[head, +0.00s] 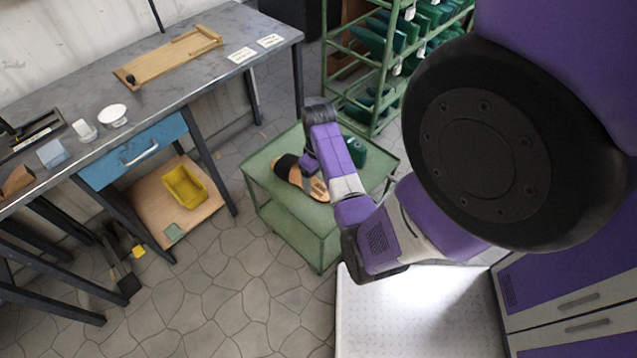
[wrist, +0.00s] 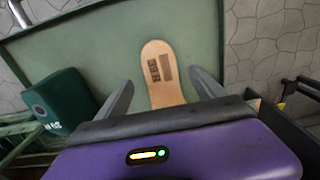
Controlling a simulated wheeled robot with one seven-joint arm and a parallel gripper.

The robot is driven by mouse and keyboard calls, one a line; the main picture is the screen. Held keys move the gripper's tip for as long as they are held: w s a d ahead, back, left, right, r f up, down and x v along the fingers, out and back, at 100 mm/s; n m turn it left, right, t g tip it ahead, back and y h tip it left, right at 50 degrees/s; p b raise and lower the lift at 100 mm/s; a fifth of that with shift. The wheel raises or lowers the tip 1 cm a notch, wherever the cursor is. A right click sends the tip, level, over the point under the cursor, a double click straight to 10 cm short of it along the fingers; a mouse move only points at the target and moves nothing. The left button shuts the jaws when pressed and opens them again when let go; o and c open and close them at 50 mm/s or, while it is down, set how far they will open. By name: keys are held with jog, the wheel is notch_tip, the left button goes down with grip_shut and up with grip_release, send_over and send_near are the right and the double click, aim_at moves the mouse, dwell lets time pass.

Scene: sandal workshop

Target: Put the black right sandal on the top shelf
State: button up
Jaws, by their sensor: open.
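The black sandal (head: 287,166), with a tan sole and a wide black strap, lies flat on the top of a green cart (head: 262,190). In the wrist view only part of its tan sole (wrist: 160,62) shows, with dark printed marks; the rest is hidden behind my gripper. My gripper (head: 308,182) is low over the sandal. In the wrist view my gripper (wrist: 161,82) is open, with one finger on each side of the sole and a gap on both sides. A green shelf rack (head: 331,70) stands behind the cart, with its top partly out of view.
A dark green object (head: 356,150) stands on the cart beside my arm; it also shows in the wrist view (wrist: 58,100). The rack holds several green items (head: 383,38). A grey workbench (head: 180,80) stands at left, with a yellow bin (head: 185,187) below. Stone floor lies clear between.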

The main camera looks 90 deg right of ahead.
notch_tip(320, 180, up, 7)
jog(key=p, duration=0.1)
jog(key=w+a+f+n+t+h, duration=0.2)
jog(key=w+a+f+n+h, duration=0.15)
jog(key=a, duration=0.65)
jog(key=w+a+r+n+t+h, duration=0.2)
jog(key=a+r+t, duration=0.15)
jog(key=a, duration=0.65)
jog(key=s+a+r+t+y, duration=0.1)
jog(key=a+r+t, duration=0.2)
jog(key=a+r, duration=0.3)
jog(key=s+a+r+n+t+y, duration=0.1)
jog(key=s+a+r+t+y, duration=0.1)
jog(key=a+r, duration=0.4)
jog(key=s+a+r+n+t+y, duration=0.1)
jog(key=a+r+t, duration=0.3)
jog(key=r, duration=0.6)
jog(key=a+y, duration=0.1)
jog(key=a, duration=0.1)
jog(key=shift+s+a+r, duration=0.25)
jog(key=shift+s+a, duration=0.05)
jog(key=shift+a, duration=0.05)
jog(key=shift+n+t+y, duration=0.25)
notch_tip(320, 180, up, 5)
jog(key=p, duration=0.5)
jog(key=shift+r, duration=0.1)
